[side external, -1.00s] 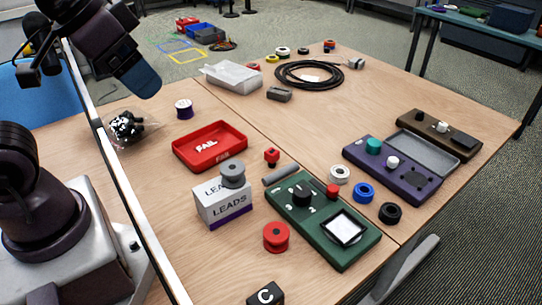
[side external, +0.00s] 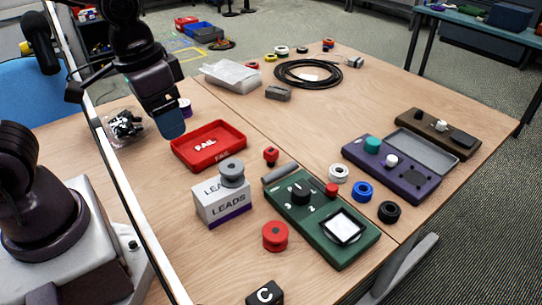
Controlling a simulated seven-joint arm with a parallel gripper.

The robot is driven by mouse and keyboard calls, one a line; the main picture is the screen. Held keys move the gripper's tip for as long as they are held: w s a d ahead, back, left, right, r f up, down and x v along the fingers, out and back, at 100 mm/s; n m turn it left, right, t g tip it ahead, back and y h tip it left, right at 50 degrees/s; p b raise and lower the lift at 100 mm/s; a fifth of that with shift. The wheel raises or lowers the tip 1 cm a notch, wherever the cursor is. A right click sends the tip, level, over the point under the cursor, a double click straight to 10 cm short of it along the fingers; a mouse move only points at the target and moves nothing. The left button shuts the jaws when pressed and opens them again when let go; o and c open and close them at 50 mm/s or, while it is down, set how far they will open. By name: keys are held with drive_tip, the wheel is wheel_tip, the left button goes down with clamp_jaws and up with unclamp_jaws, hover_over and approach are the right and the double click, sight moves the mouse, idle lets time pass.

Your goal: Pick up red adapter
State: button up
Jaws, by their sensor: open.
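A small red adapter-like piece (side external: 271,156) stands on the table right of the red FAIL tray (side external: 183,164), above the grey cylinder. I cannot be sure it is the red adapter. A larger red spool (side external: 275,236) sits nearer the front, left of the green board. My gripper (side external: 171,127) is above the table at the left edge of the tray, well left of the small red piece and apart from it. Nothing shows in the gripper; its fingers overlap in this view.
A white LEADS box (side external: 222,206) with a grey spool (side external: 231,172) on it stands below the tray. The green board (side external: 325,248) and grey cylinder (side external: 280,174) lie right. A bag of black parts (side external: 126,125) lies left. A coiled black cable (side external: 308,86) is farther back.

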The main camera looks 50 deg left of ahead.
drive_tip(key=w+a+f+m+t+y, duration=0.2)
drive_tip(key=w+a+f+m+y, duration=0.1)
drive_tip(key=w+a+f+m, duration=0.5)
drive_tip(key=w+a+f+m+t+y, duration=0.2)
drive_tip(key=w+a+f+m+y, duration=0.15)
drive_tip(key=a+f+m, duration=0.45)
drive_tip(key=w+d+r+m+t+h, duration=0.1)
drive_tip(key=w+d+m+t+h, duration=0.3)
drive_tip(key=m, duration=0.7)
drive_tip(key=w+d+r+m+t+h, duration=0.1)
drive_tip(key=w+d+m+t+h, duration=0.35)
drive_tip(key=m, duration=0.55)
approach(269, 151)
drive_tip(key=w, duration=0.1)
drive_tip(key=w+f+g, duration=0.1)
drive_tip(key=w, duration=0.1)
drive_tip(key=shift+d+m, duration=0.2)
drive_tip(key=shift+m, duration=0.1)
drive_tip(key=shift+w+d, duration=0.15)
drive_tip(key=shift+w, duration=0.4)
drive_tip(key=shift+x, duration=3.2)
